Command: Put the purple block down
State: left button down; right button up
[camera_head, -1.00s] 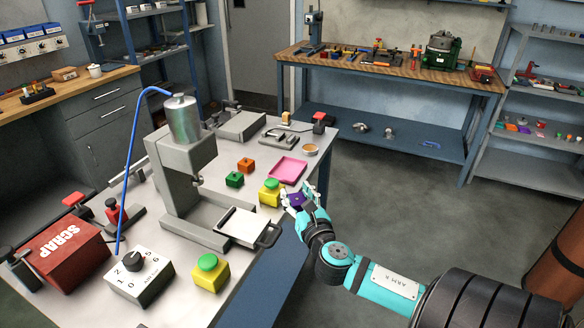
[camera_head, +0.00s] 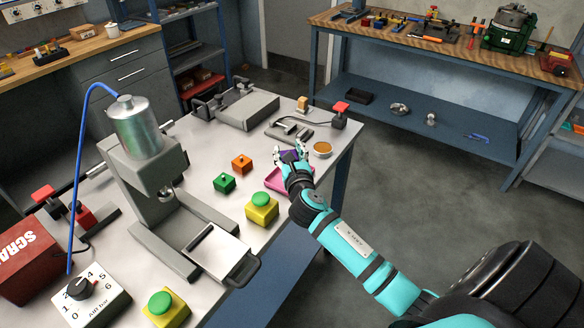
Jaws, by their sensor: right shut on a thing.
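My right gripper (camera_head: 291,152) is shut on the purple block (camera_head: 288,156), which shows only partly between the fingers. The gripper and block are over the far part of the pink tray (camera_head: 274,181), near the right edge of the cart top. I cannot tell whether the block touches the tray floor. The hand and wrist hide much of the tray. My left gripper is not in view.
A green block (camera_head: 224,182) and an orange block (camera_head: 242,163) stand left of the tray. A yellow box with a green button (camera_head: 262,208) stands in front. A round copper-coloured dish (camera_head: 322,150) is just right of the hand. A grey press (camera_head: 150,165) stands left.

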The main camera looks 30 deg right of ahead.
jog(key=shift+f, duration=0.95)
notch_tip(320, 180, down, 3)
jog(key=shift+d+r+b, duration=0.15)
jog(key=shift+b, duration=0.5)
jog(key=shift+f, duration=0.35)
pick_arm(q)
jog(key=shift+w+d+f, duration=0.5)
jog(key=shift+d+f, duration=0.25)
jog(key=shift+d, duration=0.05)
pick_arm(e)
jog(key=shift+f, duration=0.1)
jog(key=o, duration=0.8)
jog(key=shift+f, duration=0.1)
jog(key=o, duration=0.5)
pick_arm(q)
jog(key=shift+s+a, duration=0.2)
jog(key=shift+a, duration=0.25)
